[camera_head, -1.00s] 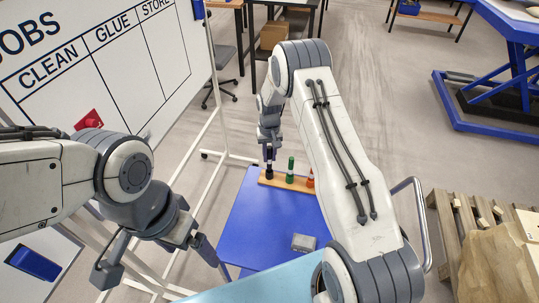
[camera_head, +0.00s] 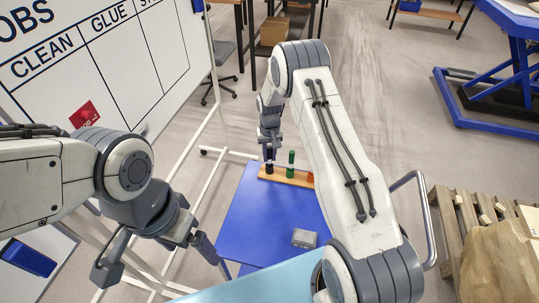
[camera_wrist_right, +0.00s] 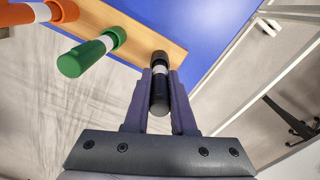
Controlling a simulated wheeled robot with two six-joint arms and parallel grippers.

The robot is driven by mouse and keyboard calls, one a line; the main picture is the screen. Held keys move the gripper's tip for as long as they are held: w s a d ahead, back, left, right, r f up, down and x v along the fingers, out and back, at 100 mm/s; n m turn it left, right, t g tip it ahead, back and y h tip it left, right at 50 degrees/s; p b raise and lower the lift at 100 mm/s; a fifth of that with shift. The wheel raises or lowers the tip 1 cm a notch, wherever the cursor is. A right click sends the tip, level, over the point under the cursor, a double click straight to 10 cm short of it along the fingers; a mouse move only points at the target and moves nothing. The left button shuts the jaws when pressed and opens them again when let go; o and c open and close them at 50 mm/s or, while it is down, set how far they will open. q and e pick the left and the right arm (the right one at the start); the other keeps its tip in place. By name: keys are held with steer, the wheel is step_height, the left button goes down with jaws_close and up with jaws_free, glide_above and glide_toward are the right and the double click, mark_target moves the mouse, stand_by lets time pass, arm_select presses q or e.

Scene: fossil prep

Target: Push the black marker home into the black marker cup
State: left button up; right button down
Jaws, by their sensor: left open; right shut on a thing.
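The black marker (camera_wrist_right: 159,92) stands at the black marker cup (camera_wrist_right: 159,57) on the wooden rack (camera_wrist_right: 140,36). My right gripper (camera_wrist_right: 160,80) is shut on the black marker, with one finger on each side of it. In the head view the right gripper (camera_head: 269,143) is above the left end of the rack. The black cup (camera_head: 269,169) shows just below it there. How deep the marker sits in the cup cannot be told. My left gripper (camera_head: 205,248) is open and empty, left of the blue table.
A green marker (camera_head: 291,160) and an orange marker (camera_head: 310,176), partly hidden by my right arm, stand in the same rack. A grey block (camera_head: 304,238) lies on the blue table (camera_head: 255,225). A whiteboard (camera_head: 110,60) stands at the left.

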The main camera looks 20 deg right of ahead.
mark_target(269, 148)
steer(key=shift+f+b, duration=0.15)
steer(key=shift+b, duration=0.15)
stand_by(1.0)
steer(key=c, duration=0.7)
jaws_free()
steer(key=shift+o, duration=0.2)
step_height(269, 148, up, 7)
steer(key=p, duration=0.4)
